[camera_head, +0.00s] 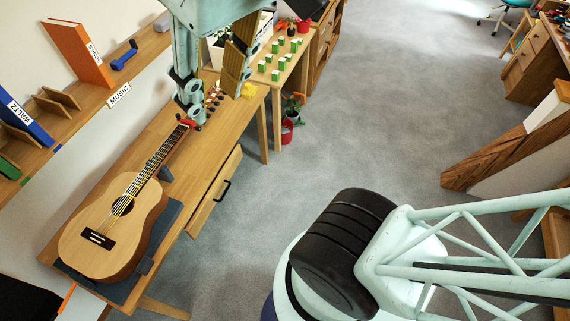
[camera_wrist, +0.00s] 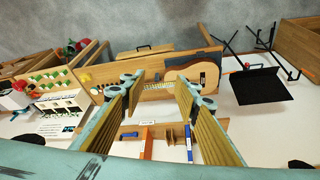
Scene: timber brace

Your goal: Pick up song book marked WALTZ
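The blue song book marked WALTZ (camera_head: 26,121) stands, leaning, on the wall shelf at the left edge of the head view. It is probably the small blue strip (camera_wrist: 189,143) on the shelf in the wrist view, though its label is not readable there. My gripper (camera_head: 212,88) is at the top of the head view, above the far end of the workbench and well apart from the book. In the wrist view my gripper (camera_wrist: 160,88) has its two wood-faced fingers spread, with nothing between them.
On the shelf (camera_head: 122,72), labelled MUSIC, are an orange book (camera_head: 77,52), a blue object (camera_head: 124,56), wooden dividers (camera_head: 57,101) and a green book (camera_head: 9,168). A guitar (camera_head: 115,222) lies on the workbench (camera_head: 210,150) below.

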